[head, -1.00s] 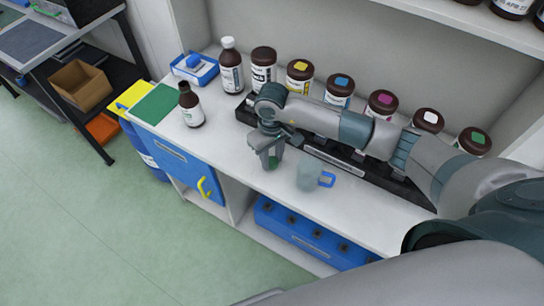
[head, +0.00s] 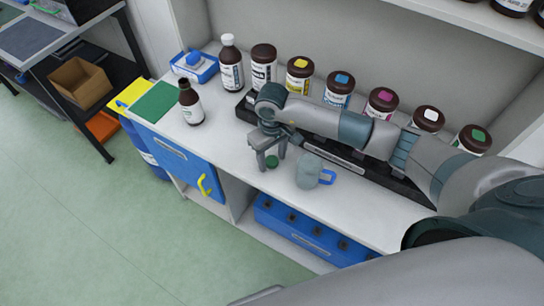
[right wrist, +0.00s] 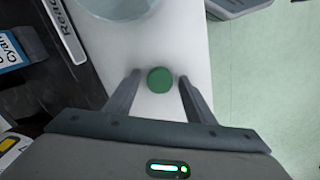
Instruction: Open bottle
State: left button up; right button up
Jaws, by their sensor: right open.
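A small brown bottle (head: 191,103) with a white label stands upright on the counter; its dark top shows no coloured cap. A taller brown bottle (head: 231,65) with a white cap stands behind it. A round green cap (head: 271,162) lies on the white counter; it also shows in the right wrist view (right wrist: 160,80). My right gripper (head: 271,158) points down at the cap. In the right wrist view its fingers (right wrist: 159,77) are open, one on each side of the cap, with gaps between. My left gripper is out of view.
A clear mug with a blue handle (head: 308,172) stands just right of the gripper. Several brown jars with coloured marks line a black rack (head: 333,154) behind my arm. A green mat (head: 156,102) and a blue tray (head: 207,76) are at the left.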

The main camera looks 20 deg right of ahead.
aim_at(272, 160)
jog(key=shift+r+p, duration=0.2)
jog(key=shift+p, duration=0.1)
jog(key=shift+r+b, duration=0.2)
jog(key=shift+b, duration=0.15)
notch_tip(272, 160, up, 12)
jog(key=b, duration=0.4)
jog(key=shift+f, duration=0.25)
